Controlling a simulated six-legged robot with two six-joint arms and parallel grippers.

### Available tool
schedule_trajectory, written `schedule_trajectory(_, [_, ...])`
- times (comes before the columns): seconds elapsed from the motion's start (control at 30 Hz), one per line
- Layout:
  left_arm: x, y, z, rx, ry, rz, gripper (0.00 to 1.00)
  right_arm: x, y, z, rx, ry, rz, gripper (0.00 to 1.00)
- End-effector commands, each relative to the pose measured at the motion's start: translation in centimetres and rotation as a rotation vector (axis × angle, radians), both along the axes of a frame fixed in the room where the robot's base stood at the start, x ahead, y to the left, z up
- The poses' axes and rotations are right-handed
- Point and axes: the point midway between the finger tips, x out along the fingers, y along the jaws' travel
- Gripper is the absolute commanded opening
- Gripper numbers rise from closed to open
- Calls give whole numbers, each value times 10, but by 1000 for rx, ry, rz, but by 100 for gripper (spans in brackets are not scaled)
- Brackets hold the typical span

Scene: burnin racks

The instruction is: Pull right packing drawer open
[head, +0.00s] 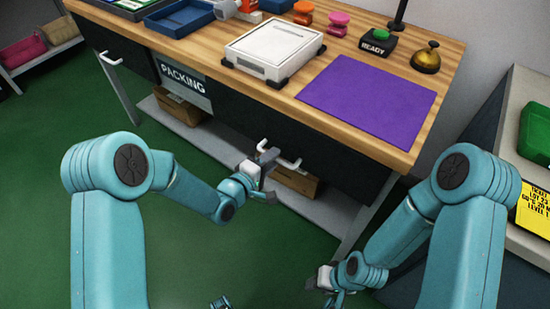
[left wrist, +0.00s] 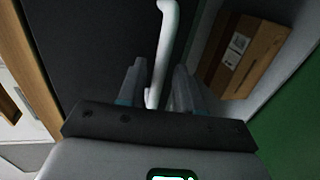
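The right packing drawer (head: 335,155) is a dark front under the wooden tabletop and looks shut. Its white bar handle (head: 291,163) is at the lower middle of the front. My left gripper (head: 267,157) is at the handle's left end. In the left wrist view, the white handle (left wrist: 163,45) runs down between my two parted fingers (left wrist: 160,90), closer to the left finger. Whether it touches that finger I cannot tell. My right gripper (head: 328,285) hangs low in front of the bench's right end, away from the drawer; its finger gap is unclear.
The bench (head: 440,65) carries a purple mat (head: 368,97), a white box (head: 274,48), a bell (head: 427,57) and a READY button (head: 378,42). A shelf (head: 230,140) with cardboard boxes (head: 297,182) runs below. Green floor is clear at left. A grey counter (head: 535,95) stands right.

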Motion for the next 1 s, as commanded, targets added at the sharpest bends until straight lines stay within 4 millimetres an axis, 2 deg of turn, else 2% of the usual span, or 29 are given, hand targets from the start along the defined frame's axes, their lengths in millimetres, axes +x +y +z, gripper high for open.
schedule_trajectory(0.17, [11, -10, -3, -1, 1, 0, 35, 0, 0, -2, 0, 0, 0, 43])
schedule_trajectory(0.43, [13, -12, -3, -1, 0, 1, 35, 0, 0, -2, 0, 0, 0, 43])
schedule_trajectory(0.47, [13, -13, -3, -1, 0, 1, 28, 0, 0, -2, 0, 0, 0, 43])
schedule_trajectory(0.53, [13, -13, -3, -1, 0, 1, 5, 0, 0, -2, 0, 0, 0, 43])
schedule_trajectory(0.57, [13, -13, -3, -1, 0, 1, 0, 0, 0, -2, 0, 0, 0, 43])
schedule_trajectory(1.0, [15, -8, -4, 1, 1, 2, 0, 0, 0, -4, 0, 0, 0, 43])
